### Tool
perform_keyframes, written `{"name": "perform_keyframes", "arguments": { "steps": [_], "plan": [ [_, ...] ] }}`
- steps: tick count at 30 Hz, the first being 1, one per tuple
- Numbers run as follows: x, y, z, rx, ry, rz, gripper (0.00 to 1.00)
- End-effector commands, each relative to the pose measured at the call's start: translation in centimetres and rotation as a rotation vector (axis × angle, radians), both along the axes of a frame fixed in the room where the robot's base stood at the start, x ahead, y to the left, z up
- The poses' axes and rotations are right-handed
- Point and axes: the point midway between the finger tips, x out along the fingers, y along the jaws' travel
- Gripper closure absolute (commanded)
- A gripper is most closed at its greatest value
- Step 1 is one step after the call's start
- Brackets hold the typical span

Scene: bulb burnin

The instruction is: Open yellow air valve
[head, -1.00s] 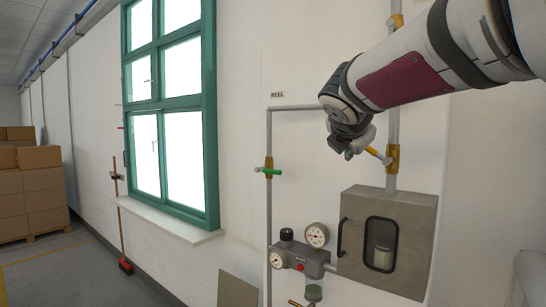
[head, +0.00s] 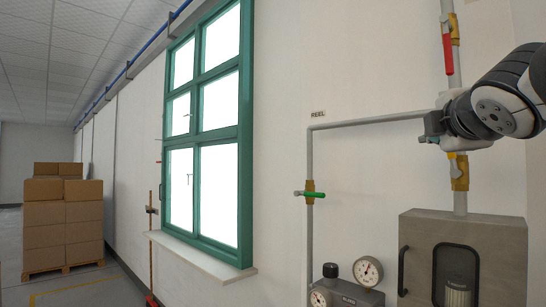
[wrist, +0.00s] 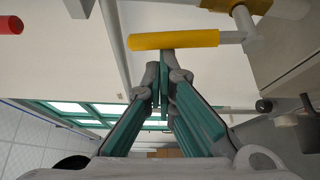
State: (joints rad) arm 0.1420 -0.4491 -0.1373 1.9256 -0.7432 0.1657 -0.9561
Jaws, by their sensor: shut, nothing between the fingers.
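The yellow valve handle (wrist: 173,40) shows across the top of the wrist view, just beyond my fingertips. It looks roughly parallel to its pipe there. In the head view only a small yellow piece (head: 452,155) shows under my gripper; the rest is hidden. The brass valve body (head: 460,172) sits on the vertical pipe above the grey cabinet. My gripper (wrist: 163,75) is shut and empty, its fingertips close beside the handle; I cannot tell whether they touch it. In the head view my gripper (head: 432,126) is in front of the pipe.
A red-handled valve (head: 448,55) is higher on the same pipe. A green-handled valve (head: 314,194) is on the left pipe under the REEL label (head: 318,114). The grey cabinet (head: 465,228) and pressure gauges (head: 368,270) are below. Wall between window and pipes is bare.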

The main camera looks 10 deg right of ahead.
Motion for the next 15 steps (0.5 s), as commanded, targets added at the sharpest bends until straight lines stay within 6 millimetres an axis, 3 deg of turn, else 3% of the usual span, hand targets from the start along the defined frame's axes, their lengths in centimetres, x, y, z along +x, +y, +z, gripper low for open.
{"name": "perform_keyframes", "arguments": {
  "steps": [15],
  "plan": [
    [-0.79,-0.70,0.24,0.079,-0.100,-0.002,1.00]
  ]
}}
